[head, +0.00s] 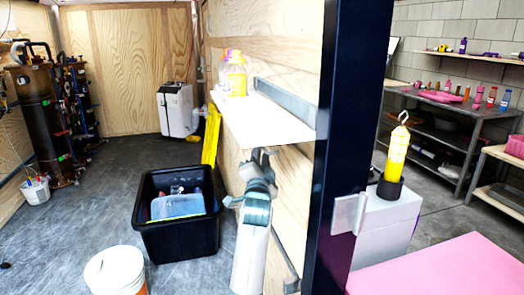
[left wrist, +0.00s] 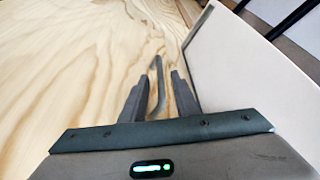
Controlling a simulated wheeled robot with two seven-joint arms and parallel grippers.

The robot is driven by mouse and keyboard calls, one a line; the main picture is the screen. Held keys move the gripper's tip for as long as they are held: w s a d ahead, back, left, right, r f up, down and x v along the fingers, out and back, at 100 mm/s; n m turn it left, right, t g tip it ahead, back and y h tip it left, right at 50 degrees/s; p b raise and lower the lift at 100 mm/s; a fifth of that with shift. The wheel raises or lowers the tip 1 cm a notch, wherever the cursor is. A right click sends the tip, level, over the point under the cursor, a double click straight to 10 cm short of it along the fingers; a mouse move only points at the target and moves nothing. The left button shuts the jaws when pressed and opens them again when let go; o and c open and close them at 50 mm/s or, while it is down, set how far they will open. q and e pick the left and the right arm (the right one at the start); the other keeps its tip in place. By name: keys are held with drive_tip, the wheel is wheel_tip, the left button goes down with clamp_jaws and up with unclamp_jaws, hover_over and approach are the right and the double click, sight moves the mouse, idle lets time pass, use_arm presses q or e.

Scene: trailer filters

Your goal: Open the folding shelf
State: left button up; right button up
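The folding shelf (head: 262,122) is a pale board on the plywood wall, standing out from it about level, with a grey metal strip (head: 285,105) along its wall side. My left gripper (head: 262,155) is just below the shelf's underside, close to the wall. In the left wrist view its two dark fingers (left wrist: 160,95) are apart, with a thin grey metal piece (left wrist: 157,85) showing between them; I cannot tell whether they touch it. A pale flat panel (left wrist: 245,75), likely the shelf's underside, fills the right of that view. My right gripper is not in view.
Yellow-capped bottles (head: 236,75) stand at the shelf's far end. A dark post (head: 350,110) rises right of the wall. A black crate (head: 178,240) and a white bucket (head: 115,270) stand on the floor at left. A pink surface (head: 440,268) lies at lower right.

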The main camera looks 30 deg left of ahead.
use_arm(q)
drive_tip(key=shift+x, duration=1.2)
clamp_jaws()
drive_tip(key=shift+f, duration=0.1)
